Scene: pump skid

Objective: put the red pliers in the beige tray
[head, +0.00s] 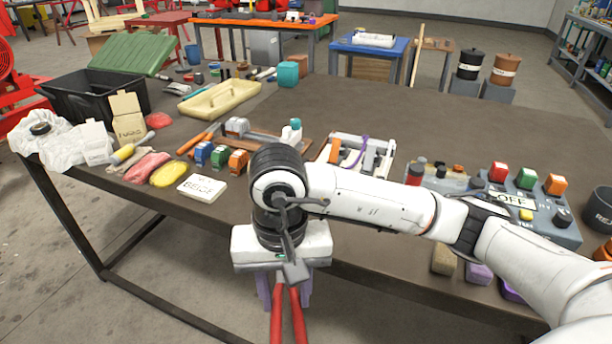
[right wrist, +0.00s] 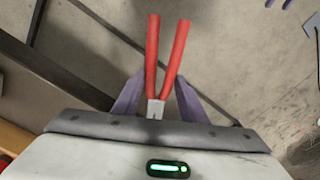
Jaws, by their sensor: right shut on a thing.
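The red pliers (head: 276,318) hang from my right gripper (head: 285,290), in front of the table's front edge and over the floor. Their two red handles point down and away from the gripper. In the right wrist view the pliers (right wrist: 152,60) show between the two purple fingers of the gripper (right wrist: 156,100), with the grey metal part at the fingers. The right gripper is shut on them. The beige tray (head: 187,110) lies on the table at the back left, well away from the gripper, with a raised beige bar in it. My left gripper is out of view.
A black crate (head: 75,100) with a green lid stands behind left. A card reading BEIGE (head: 202,188), small coloured blocks (head: 220,155) and a white-grey rack (head: 355,158) lie along the front. A button box (head: 530,210) is at right.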

